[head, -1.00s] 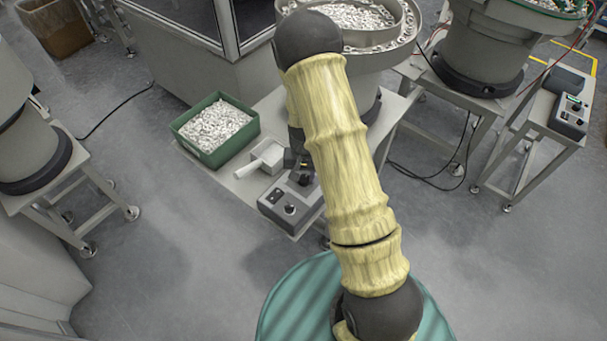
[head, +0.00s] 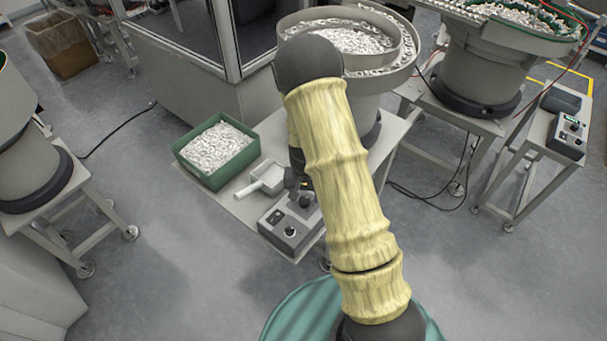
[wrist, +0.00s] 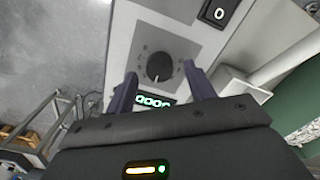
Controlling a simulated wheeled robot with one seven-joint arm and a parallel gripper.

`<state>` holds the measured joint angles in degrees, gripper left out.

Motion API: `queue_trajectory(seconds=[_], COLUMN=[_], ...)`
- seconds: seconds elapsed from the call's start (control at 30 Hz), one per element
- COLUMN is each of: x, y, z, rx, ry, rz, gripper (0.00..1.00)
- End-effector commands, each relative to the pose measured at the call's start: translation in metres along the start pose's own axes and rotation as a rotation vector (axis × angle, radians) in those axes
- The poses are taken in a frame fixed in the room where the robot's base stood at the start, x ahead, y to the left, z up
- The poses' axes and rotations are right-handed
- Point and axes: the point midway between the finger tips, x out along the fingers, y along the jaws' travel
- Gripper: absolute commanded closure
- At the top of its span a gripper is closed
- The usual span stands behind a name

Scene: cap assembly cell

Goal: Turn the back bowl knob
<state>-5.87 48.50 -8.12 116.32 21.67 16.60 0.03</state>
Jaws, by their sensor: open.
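I cannot tell how far the fingertips are above the panel. In the head view my gripper (head: 298,184) is over the back of the box, partly hidden by my arm.
A black rocker switch (wrist: 219,12) sits near the knob. On the bench are a white scoop (head: 264,180) and a green bin (head: 216,153) of white caps. A feeder bowl (head: 345,45) stands behind my arm. Another control box (head: 568,135) is far right.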

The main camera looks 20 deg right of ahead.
Motion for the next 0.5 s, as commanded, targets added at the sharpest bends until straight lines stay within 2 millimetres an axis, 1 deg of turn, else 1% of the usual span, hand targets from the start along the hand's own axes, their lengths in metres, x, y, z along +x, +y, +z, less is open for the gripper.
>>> queue_trajectory(seconds=[0.17,0.5], x=[-0.029,-0.097], y=[-0.002,-0.004], z=[-0.001,0.000], rx=[-0.003,-0.007], ry=[0.006,0.006], rz=[-0.002,-0.003], gripper=[0.46,0.46])
